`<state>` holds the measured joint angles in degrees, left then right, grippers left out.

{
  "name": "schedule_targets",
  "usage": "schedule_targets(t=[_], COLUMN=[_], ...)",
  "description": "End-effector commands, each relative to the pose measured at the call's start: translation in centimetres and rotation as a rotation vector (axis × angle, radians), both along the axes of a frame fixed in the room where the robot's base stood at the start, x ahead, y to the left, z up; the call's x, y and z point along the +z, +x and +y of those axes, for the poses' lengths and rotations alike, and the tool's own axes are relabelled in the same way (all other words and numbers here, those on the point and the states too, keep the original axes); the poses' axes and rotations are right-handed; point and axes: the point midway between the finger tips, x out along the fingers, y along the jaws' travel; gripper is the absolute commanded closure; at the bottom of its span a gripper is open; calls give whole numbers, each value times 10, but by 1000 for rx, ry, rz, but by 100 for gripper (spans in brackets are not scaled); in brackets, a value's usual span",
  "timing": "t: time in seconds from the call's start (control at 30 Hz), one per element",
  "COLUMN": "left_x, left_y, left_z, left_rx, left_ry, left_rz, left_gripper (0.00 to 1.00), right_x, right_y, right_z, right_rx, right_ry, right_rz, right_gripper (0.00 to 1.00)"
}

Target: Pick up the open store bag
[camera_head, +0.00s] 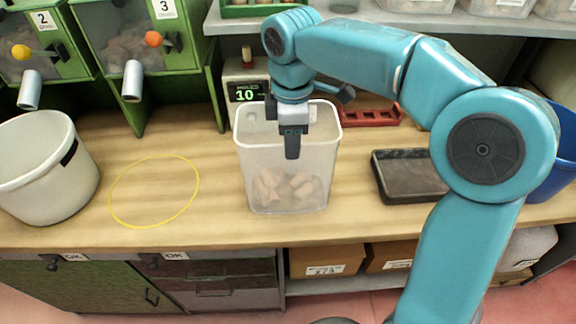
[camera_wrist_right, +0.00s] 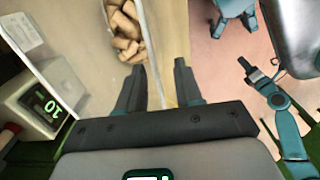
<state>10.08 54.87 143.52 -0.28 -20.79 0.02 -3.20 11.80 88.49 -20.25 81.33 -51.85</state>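The open store bag (camera_head: 310,160) looks like a clear, open-topped container. It stands upright on the wooden counter with several cork pieces at its bottom. My right gripper (camera_head: 292,145) points down at the bag, overlapping its upper part in the head view. In the right wrist view my right gripper (camera_wrist_right: 160,75) has its two fingers apart, with a thin pale edge of the bag running between them. The corks (camera_wrist_right: 127,30) show beyond the fingers. A small dark tip on a teal arm at the right of the wrist view may be my left gripper; its fingers are unclear.
A white bucket (camera_head: 45,185) stands at the left, beside a yellow ring (camera_head: 112,195) on the counter. A scale reading 10 (camera_head: 245,92) is behind the bag. A dark tray (camera_head: 405,180) lies to the right. Green dispensers (camera_head: 125,50) stand at the back left.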

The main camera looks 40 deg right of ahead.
Motion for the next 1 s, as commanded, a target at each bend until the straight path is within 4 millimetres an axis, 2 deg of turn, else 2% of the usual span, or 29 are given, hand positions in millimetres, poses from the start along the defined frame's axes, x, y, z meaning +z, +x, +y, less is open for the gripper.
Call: schedule_targets(t=[0.2, 0.3, 0.57, 0.67, 0.7, 1.0], left_x=[3, 3, 3, 3, 3, 3], left_y=[0, 0, 0, 0, 0, 0], left_z=[0, 0, 0, 0, 0, 0], left_rx=[0, 0, 0, 0, 0, 0], left_ry=[0, 0, 0, 0, 0, 0], left_rz=[0, -1, 0, 0, 0, 0], left_gripper=[64, 64, 64, 64, 64, 64], right_x=[-35, -46, -49, -49, -49, -49], right_y=[4, 5, 6, 6, 6, 6], right_z=[-1, -1, -1, -1, -1, -1], right_rx=[1, 1, 0, 0, 0, 0], right_ry=[0, 0, 0, 0, 0, 0], right_rz=[6, 4, 1, 1, 1, 1], right_gripper=[65, 65, 65, 94, 100, 100])
